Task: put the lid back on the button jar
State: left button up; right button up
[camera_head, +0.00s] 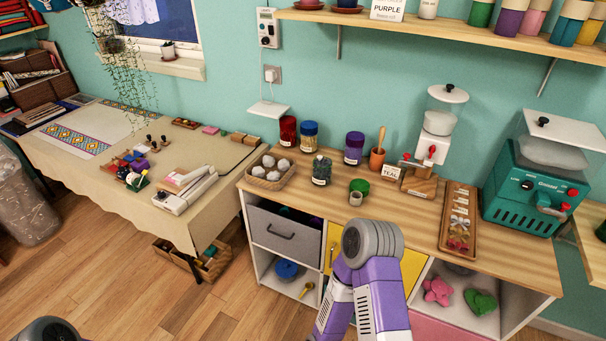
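A small jar with dark, speckled contents and a white label (321,169) stands on the wooden counter, in front of the taller jars; it looks like the button jar and appears to have no lid on. A round green piece (359,186) is to its right, just behind a small pale cup (355,199); I cannot tell whether the green piece is the lid. Neither of my grippers shows. A purple and grey part of my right arm stands in front of the counter, and a bit of my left arm shows at the bottom left.
Red (288,131), blue (308,136) and purple (354,148) jars stand behind. A basket of pale balls (270,172) is left. A terracotta pot (377,158), wooden tray (458,220) and teal machine (534,185) are right. The counter's front middle is mostly clear.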

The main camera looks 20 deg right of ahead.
aim_at(321, 170)
jog(key=u, duration=0.3)
jog(key=i, duration=0.75)
jog(key=z, duration=0.8)
jog(key=i, duration=0.6)
jog(key=z, duration=0.65)
